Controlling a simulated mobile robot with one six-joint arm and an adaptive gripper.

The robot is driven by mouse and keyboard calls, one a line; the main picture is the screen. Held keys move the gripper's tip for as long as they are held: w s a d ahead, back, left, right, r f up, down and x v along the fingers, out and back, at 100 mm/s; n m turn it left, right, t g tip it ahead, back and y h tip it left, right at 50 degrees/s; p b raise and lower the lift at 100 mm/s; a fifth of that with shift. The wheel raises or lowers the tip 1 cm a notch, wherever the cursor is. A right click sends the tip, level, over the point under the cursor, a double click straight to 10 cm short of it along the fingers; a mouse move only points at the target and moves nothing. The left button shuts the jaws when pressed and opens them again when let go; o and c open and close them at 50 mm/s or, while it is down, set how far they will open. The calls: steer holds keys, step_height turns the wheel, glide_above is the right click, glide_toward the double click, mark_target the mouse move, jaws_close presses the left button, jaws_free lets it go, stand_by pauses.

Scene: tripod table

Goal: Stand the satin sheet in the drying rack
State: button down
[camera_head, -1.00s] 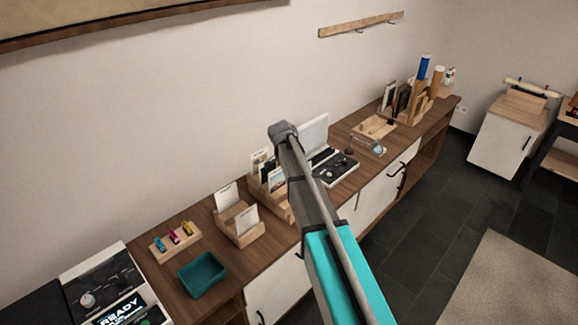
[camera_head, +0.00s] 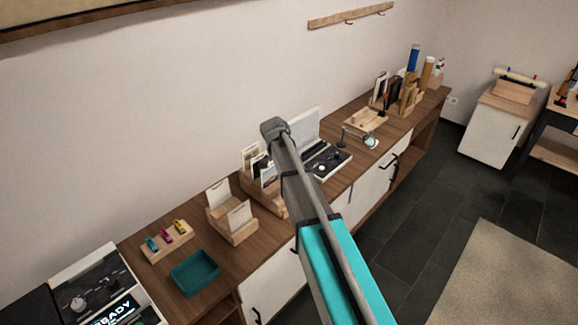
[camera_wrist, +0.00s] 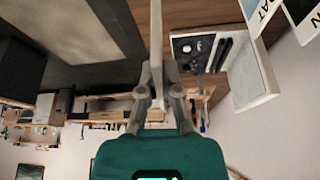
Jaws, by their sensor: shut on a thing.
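In the wrist view my gripper (camera_wrist: 158,88) is shut on a thin pale sheet (camera_wrist: 156,40), seen nearly edge-on, which runs up out of the top of the picture. Its face and finish do not show, so I cannot tell whether it is satin. In the head view my arm crosses the middle and hides part of the bench; the gripper itself cannot be made out there. Two slotted wooden holders stand on the bench: one with two white sheets (camera_head: 243,238), one behind it with several prints (camera_head: 246,183). I cannot tell which is the drying rack.
The long wooden bench (camera_head: 135,250) runs along the wall. On it are a teal tray (camera_head: 195,273), a small block with colored items (camera_head: 167,243), an open case with a raised lid (camera_head: 305,128) and a lamp (camera_head: 369,141). Dark floor (camera_head: 410,250) lies open in front.

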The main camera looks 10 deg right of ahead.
steer(key=shift+f+n+t, duration=0.3)
steer(key=shift+n, duration=0.4)
steer(key=shift+f, duration=0.1)
steer(key=shift+f+b, duration=2.3)
steer(key=shift+b, duration=0.3)
steer(key=shift+f+b, duration=0.35)
steer(key=shift+f, duration=0.05)
steer(key=shift+a+f+b, duration=0.1)
steer(key=shift+f+b, duration=1.95)
steer(key=shift+b, duration=0.05)
steer(key=shift+f, duration=0.1)
steer(key=c, duration=0.7)
jaws_free()
